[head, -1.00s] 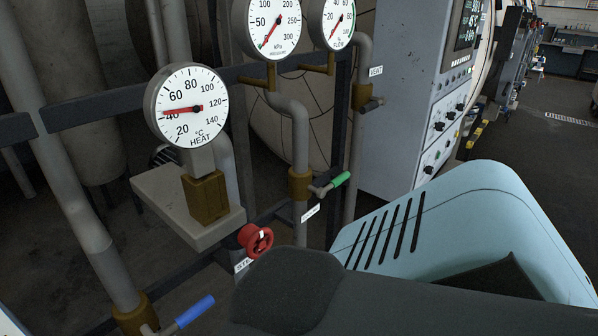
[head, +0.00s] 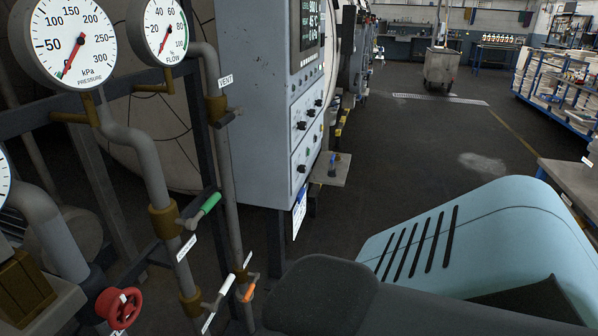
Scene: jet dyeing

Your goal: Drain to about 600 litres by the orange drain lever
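The orange drain lever (head: 249,292) is low on the pipework, left of the picture's middle, beside a lever with a white handle (head: 227,285). A small white tag stands just above it; its text is too small to read. The control panel's display (head: 310,28) is cut by the top edge. It shows a level line in litres whose digits are not clear, and a temperature line that looks like 65 °C. Neither of my grippers is in view, and nothing touches the orange lever.
A green lever (head: 210,203) and a red handwheel (head: 119,308) sit on nearby pipes. The pressure gauge (head: 74,42) and flow gauge (head: 163,30) needles point low. The grey control cabinet (head: 262,110) stands behind. Open floor (head: 420,140) lies right, with a cart (head: 441,68) far off.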

